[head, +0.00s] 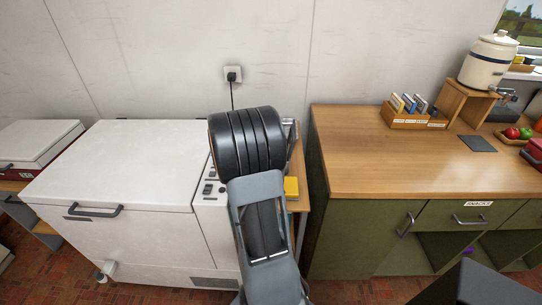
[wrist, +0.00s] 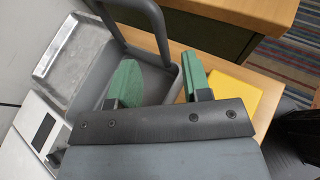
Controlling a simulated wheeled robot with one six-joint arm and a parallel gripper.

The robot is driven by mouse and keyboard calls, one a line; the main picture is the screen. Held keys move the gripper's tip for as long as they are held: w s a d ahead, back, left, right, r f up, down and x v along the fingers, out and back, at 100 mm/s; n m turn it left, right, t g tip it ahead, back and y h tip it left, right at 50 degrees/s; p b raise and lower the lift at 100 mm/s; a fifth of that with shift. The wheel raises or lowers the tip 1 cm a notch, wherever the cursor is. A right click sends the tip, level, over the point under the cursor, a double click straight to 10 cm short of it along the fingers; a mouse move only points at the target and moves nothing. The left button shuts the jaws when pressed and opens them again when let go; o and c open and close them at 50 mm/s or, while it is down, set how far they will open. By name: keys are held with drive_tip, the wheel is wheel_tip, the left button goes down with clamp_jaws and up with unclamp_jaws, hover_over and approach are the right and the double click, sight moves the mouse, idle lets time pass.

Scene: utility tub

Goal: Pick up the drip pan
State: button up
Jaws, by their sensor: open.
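A shallow, scuffed metal pan (wrist: 72,48) with a pale rim, which looks like the drip pan, lies at the upper left of the wrist view. A darker grey body with a looped bar (wrist: 158,22) adjoins it; I cannot tell whether they are one piece. My gripper (wrist: 160,79) is open, its two green fingers apart. Part of the grey body shows between and behind the fingers, and I cannot tell whether they touch it. In the head view my arm hides the gripper and most of this spot; only a grey edge (head: 291,128) shows.
A yellow item (wrist: 232,100) lies on the narrow wooden surface right of the fingers; it also shows in the head view (head: 291,188). A white chest (head: 120,165) stands left, and a green cabinet (head: 420,178) with a mostly clear wooden top stands right. A wall is behind.

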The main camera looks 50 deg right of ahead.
sight(292, 148)
drive_tip(key=shift+p+x, duration=0.35)
drive_tip(key=shift+x, duration=2.85)
drive_tip(key=shift+s, duration=0.15)
drive_tip(key=shift+c, duration=0.2)
clamp_jaws()
drive_tip(key=shift+r, duration=0.1)
